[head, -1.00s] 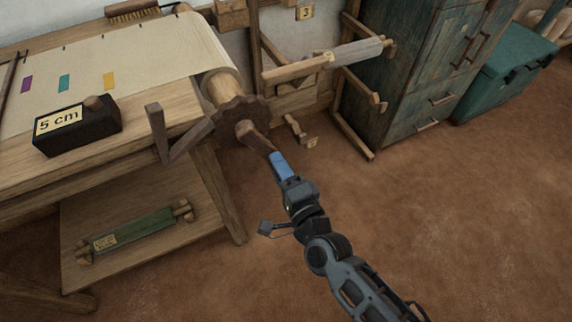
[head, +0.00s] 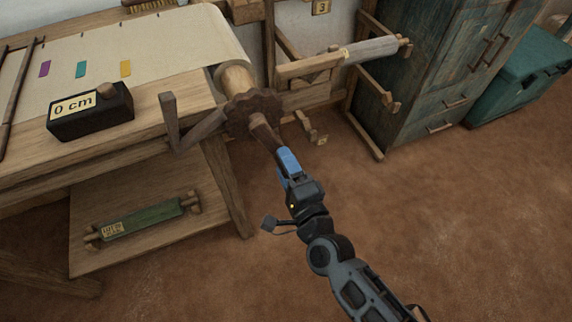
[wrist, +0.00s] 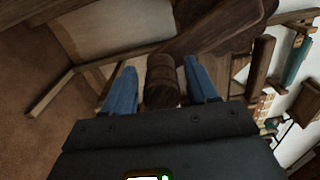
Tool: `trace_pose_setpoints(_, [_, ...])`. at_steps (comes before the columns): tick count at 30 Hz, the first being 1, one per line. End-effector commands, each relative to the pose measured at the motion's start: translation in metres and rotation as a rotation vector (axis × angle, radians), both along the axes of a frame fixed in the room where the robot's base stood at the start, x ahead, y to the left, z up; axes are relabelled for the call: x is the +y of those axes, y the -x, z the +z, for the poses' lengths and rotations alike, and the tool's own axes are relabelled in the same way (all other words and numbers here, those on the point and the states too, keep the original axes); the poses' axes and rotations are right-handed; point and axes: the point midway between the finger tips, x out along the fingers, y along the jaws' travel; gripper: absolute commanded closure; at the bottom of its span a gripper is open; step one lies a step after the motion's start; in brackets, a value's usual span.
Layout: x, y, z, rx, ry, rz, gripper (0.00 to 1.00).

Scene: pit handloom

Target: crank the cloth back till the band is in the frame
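The pale cloth (head: 150,45) lies over the loom with purple (head: 45,68), teal (head: 82,69) and yellow (head: 126,68) marks. It wraps the wooden roller (head: 234,80) at its right end. A toothed dark wheel (head: 253,112) with a wooden crank (head: 265,132) sits on the roller's near end. My gripper (head: 286,160) is at the crank's handle. In the wrist view the handle (wrist: 161,80) stands between my blue fingers, with a narrow gap showing on each side. A black counter block (head: 90,112) reads 0 cm. I cannot make out a separate band.
A wooden lever (head: 172,122) stands left of the wheel. A green roll (head: 141,219) lies on the lower shelf. A rack holding a pale roll (head: 372,50), a blue-green cabinet (head: 430,70) and a teal chest (head: 520,70) stand behind. The brown floor at right is clear.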

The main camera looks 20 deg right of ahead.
Motion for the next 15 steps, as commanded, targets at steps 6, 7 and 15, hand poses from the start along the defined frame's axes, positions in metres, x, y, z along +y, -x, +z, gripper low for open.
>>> trace_pose_setpoints(6, [0.0,0.0,0.001,-0.001,0.0,0.0,0.39])
trace_pose_setpoints(7, [0.0,0.0,0.001,-0.001,0.0,0.0,0.39])
trace_pose_setpoints(15, [0.0,0.029,-0.001,0.001,0.001,0.001,0.39])
